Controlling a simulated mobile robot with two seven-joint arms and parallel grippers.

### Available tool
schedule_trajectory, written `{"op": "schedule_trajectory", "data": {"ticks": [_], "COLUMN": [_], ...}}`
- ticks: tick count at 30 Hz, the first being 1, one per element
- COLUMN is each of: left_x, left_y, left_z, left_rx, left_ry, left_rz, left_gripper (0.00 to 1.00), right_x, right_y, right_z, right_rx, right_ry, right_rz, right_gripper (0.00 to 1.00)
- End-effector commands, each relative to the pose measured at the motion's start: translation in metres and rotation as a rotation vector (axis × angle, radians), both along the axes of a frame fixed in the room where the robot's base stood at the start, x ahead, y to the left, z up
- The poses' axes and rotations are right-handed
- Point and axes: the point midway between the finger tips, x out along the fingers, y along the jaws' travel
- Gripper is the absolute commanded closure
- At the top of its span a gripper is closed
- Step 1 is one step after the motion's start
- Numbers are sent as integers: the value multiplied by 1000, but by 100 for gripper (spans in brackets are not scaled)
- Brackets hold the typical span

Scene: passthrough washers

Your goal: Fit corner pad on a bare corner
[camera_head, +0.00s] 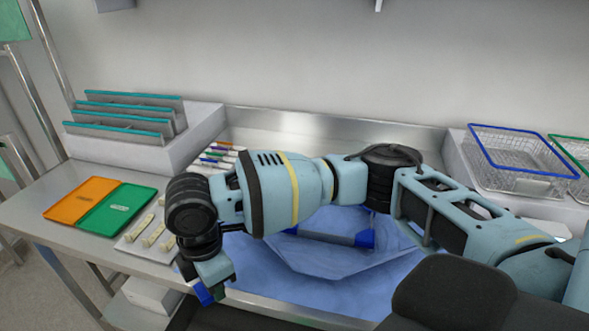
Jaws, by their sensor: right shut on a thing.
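My right arm comes in from the right and reaches across the work surface. Its gripper (210,281) points down near the table's front edge and is shut on a small blue corner pad (204,294), which shows only partly below the fingers. Blue wrap (330,266) lies spread in the middle of the table. On it lies a flat object (328,238), mostly hidden by my arm, with a blue corner piece (365,239) on its near right corner. Its left side and far corners are hidden, so I cannot tell which are bare. My left gripper is not in view.
An orange mat (84,199) and a green mat (118,209) lie at left, beside a pale tray (130,247) with several cream pieces. A rack with teal-edged dividers (122,113) stands behind. Wire baskets, one blue-rimmed (515,158), stand at right. Several coloured-tip items (217,158) lie behind my arm.

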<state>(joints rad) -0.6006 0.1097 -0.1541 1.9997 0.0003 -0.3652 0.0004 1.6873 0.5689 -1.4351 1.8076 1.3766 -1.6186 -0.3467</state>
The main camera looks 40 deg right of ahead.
Motion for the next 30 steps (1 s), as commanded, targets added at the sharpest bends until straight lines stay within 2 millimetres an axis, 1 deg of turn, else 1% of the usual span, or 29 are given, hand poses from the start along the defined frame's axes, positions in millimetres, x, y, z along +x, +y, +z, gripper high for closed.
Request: {"op": "schedule_trajectory", "data": {"ticks": [3,9,15,18,21,24,30], "left_x": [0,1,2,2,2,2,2], "left_y": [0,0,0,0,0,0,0], "left_z": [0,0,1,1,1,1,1], "left_rx": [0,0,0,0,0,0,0], "left_ry": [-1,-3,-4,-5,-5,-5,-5], "left_rz": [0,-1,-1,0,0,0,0], "left_gripper": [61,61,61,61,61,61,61], "right_x": [1,0,-3,-5,-6,-7,-8], "right_y": [-16,-40,-63,-73,-80,-84,-88], "right_z": [7,18,29,33,37,39,40], "right_rx": [-3,-9,-12,-14,-14,-14,-14], "right_ry": [-2,-2,-5,-6,-8,-8,-8], "right_rz": [-248,-673,-1089,-1268,-1408,-1502,-1571], "right_gripper": [100,100,100,100,100,100,100]}}
